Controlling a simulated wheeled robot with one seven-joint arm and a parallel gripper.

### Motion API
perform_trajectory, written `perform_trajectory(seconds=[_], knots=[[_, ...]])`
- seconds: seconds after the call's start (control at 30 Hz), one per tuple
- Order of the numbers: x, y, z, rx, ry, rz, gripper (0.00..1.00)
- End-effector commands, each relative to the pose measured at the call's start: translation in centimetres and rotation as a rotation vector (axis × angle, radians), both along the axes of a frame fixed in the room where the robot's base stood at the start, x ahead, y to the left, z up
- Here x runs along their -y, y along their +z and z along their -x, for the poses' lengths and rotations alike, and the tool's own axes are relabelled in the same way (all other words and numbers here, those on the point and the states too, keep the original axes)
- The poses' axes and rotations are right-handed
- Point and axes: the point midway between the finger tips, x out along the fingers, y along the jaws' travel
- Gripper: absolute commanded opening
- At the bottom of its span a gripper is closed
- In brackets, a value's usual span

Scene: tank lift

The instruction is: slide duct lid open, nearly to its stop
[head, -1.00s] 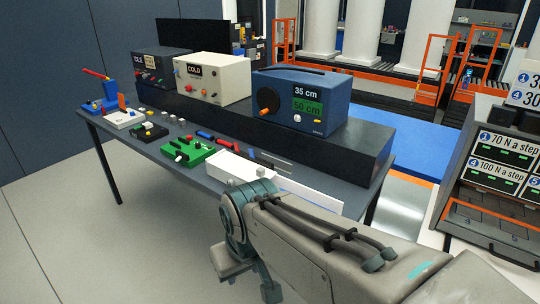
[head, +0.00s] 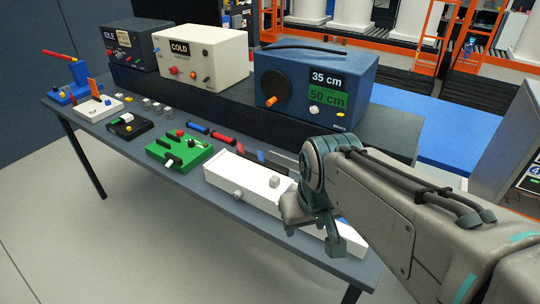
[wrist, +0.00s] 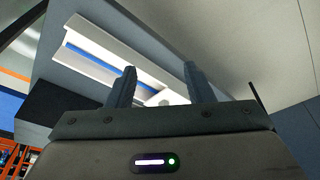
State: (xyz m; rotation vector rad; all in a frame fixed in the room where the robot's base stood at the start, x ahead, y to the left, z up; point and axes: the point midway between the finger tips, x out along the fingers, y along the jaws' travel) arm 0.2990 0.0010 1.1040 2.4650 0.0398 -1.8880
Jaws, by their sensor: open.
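The long white duct (head: 250,178) lies along the front edge of the grey table, running toward the lower right. A small light-grey block (head: 275,181) stands on top, and a round knob (head: 238,194) is on its front side. My gripper (head: 315,228) is open over the right part of the duct and hides some of it. In the wrist view the two fingers (wrist: 159,69) are apart with nothing gripped between them. The white duct (wrist: 135,80) lies beyond them, with a blue strip (wrist: 90,60) along its channel. Finger contact cannot be told.
A green board (head: 178,150) sits left of the duct, with red and blue bars (head: 212,133) behind it. A dark ledge behind carries a blue box (head: 312,85), a cream box (head: 200,55) and a dark box (head: 128,42). Floor in front is clear.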

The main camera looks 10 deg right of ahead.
Motion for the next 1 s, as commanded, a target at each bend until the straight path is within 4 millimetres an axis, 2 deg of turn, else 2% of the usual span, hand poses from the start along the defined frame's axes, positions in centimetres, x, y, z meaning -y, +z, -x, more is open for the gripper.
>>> perform_trajectory(seconds=[0.17,0.37,0.5,0.7,0.83,1.0], knots=[[-0.2,2.0,-4.7,-0.049,0.123,0.04,0.47],[0.1,3.9,-11.5,-0.118,0.301,0.08,0.47],[0.0,4.2,-16.2,-0.164,0.436,0.095,0.47],[0.1,3.7,-22.1,-0.218,0.606,0.101,0.47],[0.1,3.2,-24.5,-0.239,0.684,0.099,0.47],[0.2,2.7,-26.0,-0.251,0.732,0.097,0.47]])
